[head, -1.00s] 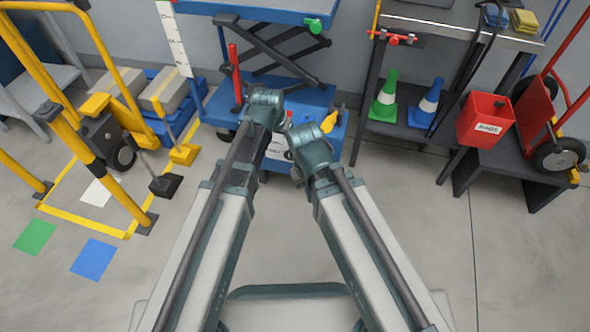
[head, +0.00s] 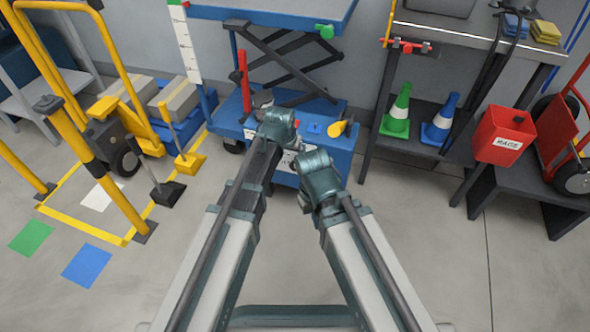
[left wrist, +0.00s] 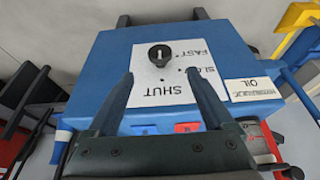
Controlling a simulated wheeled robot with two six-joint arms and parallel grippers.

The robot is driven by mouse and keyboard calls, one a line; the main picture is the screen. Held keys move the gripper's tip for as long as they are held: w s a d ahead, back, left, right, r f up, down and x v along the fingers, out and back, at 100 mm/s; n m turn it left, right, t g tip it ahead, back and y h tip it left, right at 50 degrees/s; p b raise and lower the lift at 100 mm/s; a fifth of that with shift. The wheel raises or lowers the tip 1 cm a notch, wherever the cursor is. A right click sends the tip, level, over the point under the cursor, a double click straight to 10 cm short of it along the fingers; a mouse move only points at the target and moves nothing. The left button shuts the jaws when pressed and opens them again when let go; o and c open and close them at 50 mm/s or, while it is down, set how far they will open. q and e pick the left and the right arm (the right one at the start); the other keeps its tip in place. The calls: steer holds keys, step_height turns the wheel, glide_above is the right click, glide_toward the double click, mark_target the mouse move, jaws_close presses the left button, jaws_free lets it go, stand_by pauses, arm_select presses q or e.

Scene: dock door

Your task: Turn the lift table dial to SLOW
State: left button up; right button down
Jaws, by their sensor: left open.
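The lift table's dial is a black knob (left wrist: 160,56) with a white mark, on a white plate (left wrist: 147,75) on a blue box (left wrist: 100,62). The left wrist view shows it upside down, with SHUT below the knob, FAST to its right and SLOW between them, partly hidden by a finger. I cannot tell which label the mark points to. My left gripper (left wrist: 159,76) is open and empty, its fingers on either side of the plate, short of the knob. In the head view the lift table (head: 270,10) stands ahead; my left arm hides the dial. My right gripper's jaws cannot be made out.
A red handle (head: 243,80) stands on the lift table's base, left of my left wrist. A yellow item (head: 338,128) is at its right. A shelf bench (head: 470,40) with a green cone (head: 398,112) and red bin (head: 502,137) stands right. Yellow rails (head: 85,150) stand left.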

mark_target(295, 164)
arm_select(q)
steer(key=b+x, duration=0.7)
steer(key=x, duration=0.2)
steer(key=shift+w+f, duration=0.1)
steer(key=shift+f, duration=0.05)
steer(key=c, duration=1.3)
